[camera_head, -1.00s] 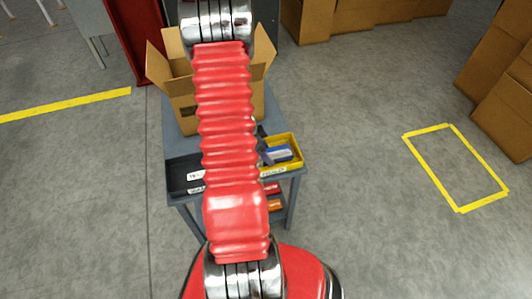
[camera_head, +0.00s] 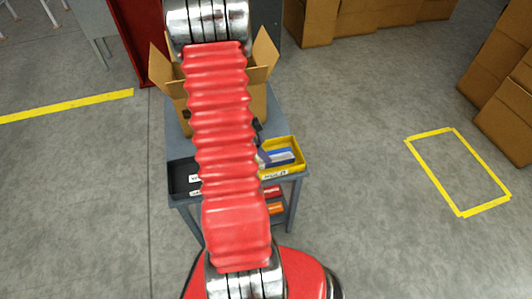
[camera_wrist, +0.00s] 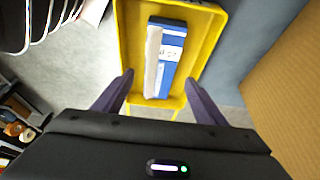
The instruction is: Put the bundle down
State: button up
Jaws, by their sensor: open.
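The bundle (camera_wrist: 164,62), blue with a white side and a printed label, lies in a yellow tray (camera_wrist: 208,40). In the head view the bundle (camera_head: 282,156) shows in the same yellow tray (camera_head: 299,159) at the right front of a grey table. My gripper (camera_wrist: 158,90) is open, its two dark fingers apart with nothing gripped between them. In the wrist picture the fingertips show at either side of the bundle's near end, over the tray's near edge. Their height above the bundle is hard to tell. My red arm hides much of the table in the head view.
An open cardboard box (camera_head: 256,100) stands on the table (camera_head: 277,98) behind the tray, and its side shows at the right of the wrist view. A black tray (camera_head: 182,178) is left of my arm. Cardboard cartons (camera_head: 365,16) stand at the back.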

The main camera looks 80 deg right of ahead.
jog(key=v, duration=0.6)
jog(key=shift+r, duration=0.25)
jog(key=shift+w, duration=0.1)
dwell(0.5)
jog(key=w+a+r+n+t+h, duration=0.1)
jog(key=w+a+r+n+t, duration=0.3)
jog(key=w+a+r+n, duration=1.1)
jog(key=a+r+n+t+y, duration=0.1)
jog(key=a+n, duration=0.4)
jog(key=a, duration=0.5)
jog(key=a+r+n+t+y, duration=0.1)
jog(key=a+r+n, duration=0.4)
jog(key=a, duration=0.5)
jog(key=a+r+n+t+y, duration=0.1)
jog(key=a+r+n+t, duration=0.2)
jog(key=a, duration=0.7)
notch_tip(320, 180, up, 2)
jog(key=shift+a+r+n+t, duration=0.1)
jog(key=shift+a+n+t, duration=0.2)
jog(key=shift+n, duration=0.6)
